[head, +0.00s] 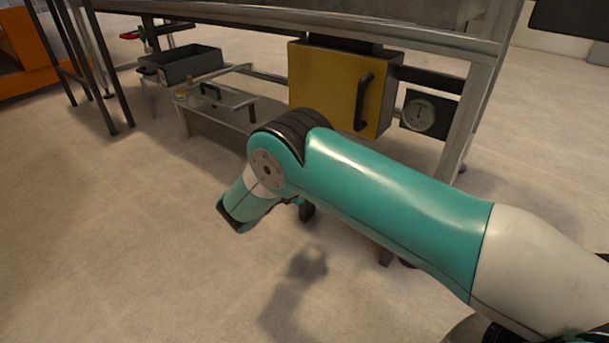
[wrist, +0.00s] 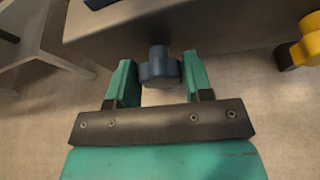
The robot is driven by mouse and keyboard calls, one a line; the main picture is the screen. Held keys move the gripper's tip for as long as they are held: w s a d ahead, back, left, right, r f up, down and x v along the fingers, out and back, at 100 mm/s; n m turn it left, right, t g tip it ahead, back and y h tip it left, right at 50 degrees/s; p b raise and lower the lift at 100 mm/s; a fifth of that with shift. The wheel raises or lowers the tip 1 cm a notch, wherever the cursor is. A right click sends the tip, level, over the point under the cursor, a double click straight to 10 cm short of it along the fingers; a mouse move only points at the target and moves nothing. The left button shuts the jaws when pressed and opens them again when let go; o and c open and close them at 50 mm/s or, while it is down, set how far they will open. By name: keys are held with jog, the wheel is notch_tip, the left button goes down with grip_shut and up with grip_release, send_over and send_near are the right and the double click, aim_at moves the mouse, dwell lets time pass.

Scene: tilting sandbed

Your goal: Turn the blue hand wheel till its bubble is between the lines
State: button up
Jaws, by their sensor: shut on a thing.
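The blue hand wheel (wrist: 160,70) is a small dark blue knob on a short stem, under the edge of a grey metal body (wrist: 225,22) in the wrist view. My gripper (wrist: 159,75) has its two teal fingers on either side of the wheel and is shut on it. In the head view my arm hides the wheel and the fingertips. No bubble or level lines can be made out in either view.
A yellow knob (wrist: 308,42) is at the right in the wrist view. In the head view, a yellow box (head: 325,85) with a black handle, a dial gauge (head: 420,115) and a dark tray (head: 190,65) sit under the bench frame. The floor at front left is clear.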

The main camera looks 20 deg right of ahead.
jog(key=m+t+p, duration=0.2)
jog(key=m+p, duration=0.1)
jog(key=m, duration=0.1)
jog(key=m+t+p, duration=0.2)
jog(key=m+p, duration=0.1)
jog(key=m, duration=0.1)
jog(key=m+t+y+p, duration=0.1)
jog(key=m+t+p, duration=0.2)
jog(key=m+p, duration=0.1)
jog(key=shift+s+d+m, duration=0.15)
jog(key=shift+s+m, duration=0.15)
jog(key=shift+m, duration=0.2)
jog(key=shift+f+m, duration=0.5)
jog(key=shift+m, duration=0.1)
jog(key=shift+d+f, duration=0.15)
dwell(0.6)
